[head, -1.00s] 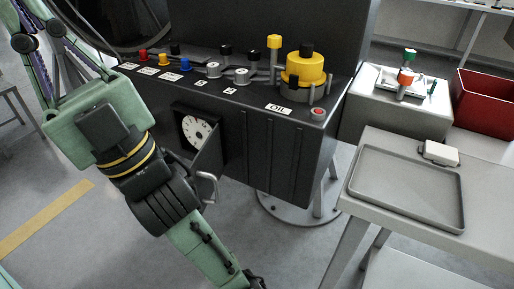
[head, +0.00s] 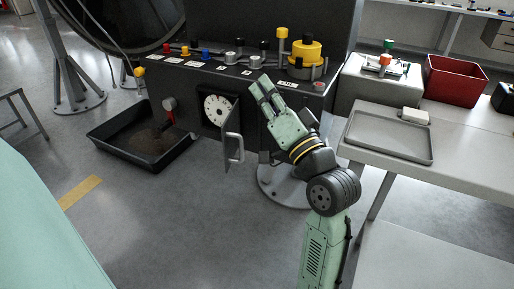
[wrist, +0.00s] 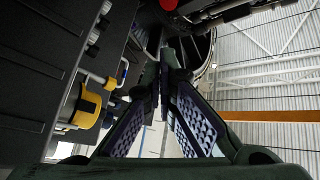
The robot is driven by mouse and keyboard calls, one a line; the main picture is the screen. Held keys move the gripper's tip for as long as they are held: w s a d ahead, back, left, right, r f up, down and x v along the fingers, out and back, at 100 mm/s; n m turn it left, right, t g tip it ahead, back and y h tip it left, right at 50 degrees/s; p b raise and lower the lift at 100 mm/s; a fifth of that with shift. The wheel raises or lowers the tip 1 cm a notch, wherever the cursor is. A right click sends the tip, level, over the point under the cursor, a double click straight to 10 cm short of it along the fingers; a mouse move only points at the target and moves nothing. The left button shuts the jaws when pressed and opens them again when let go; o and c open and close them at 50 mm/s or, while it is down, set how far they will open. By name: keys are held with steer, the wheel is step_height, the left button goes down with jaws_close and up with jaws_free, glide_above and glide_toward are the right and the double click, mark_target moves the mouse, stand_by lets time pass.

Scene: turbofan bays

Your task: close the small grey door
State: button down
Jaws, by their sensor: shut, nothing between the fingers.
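The small grey door (head: 230,152) stands open on the front of the dark cabinet (head: 258,125) in the head view. It juts out toward the camera, with a pale bar handle (head: 239,148) on it. The opening shows a round white dial (head: 217,109). My gripper (head: 260,90) is to the right of the door and above it, in front of the cabinet's upper front edge, apart from the door. Its fingers are shut and empty. In the wrist view the fingers (wrist: 160,80) meet ahead; I cannot make out the door there.
Coloured knobs and a yellow cap (head: 304,54) line the cabinet top. A black tray (head: 118,152) is on the floor at left. A grey bench with a shallow tray (head: 390,150) and a red bin (head: 455,80) stand at right. Floor in front is clear.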

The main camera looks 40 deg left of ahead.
mark_target(240, 136)
steer(key=d+f+m+g+h, duration=0.3)
steer(key=d+f+m+g, duration=0.25)
steer(key=d+f, duration=0.85)
steer(key=s+a+f+p, duration=0.1)
steer(key=a+p, duration=0.2)
steer(key=a, duration=1.1)
steer(key=shift+f+m+p, duration=0.25)
steer(key=shift+m+p, duration=0.1)
steer(key=shift+p, duration=0.05)
steer(key=shift+s+a, duration=0.15)
steer(key=shift+a, duration=0.05)
steer(key=shift+s+a, duration=0.15)
steer(key=shift+s, duration=0.15)
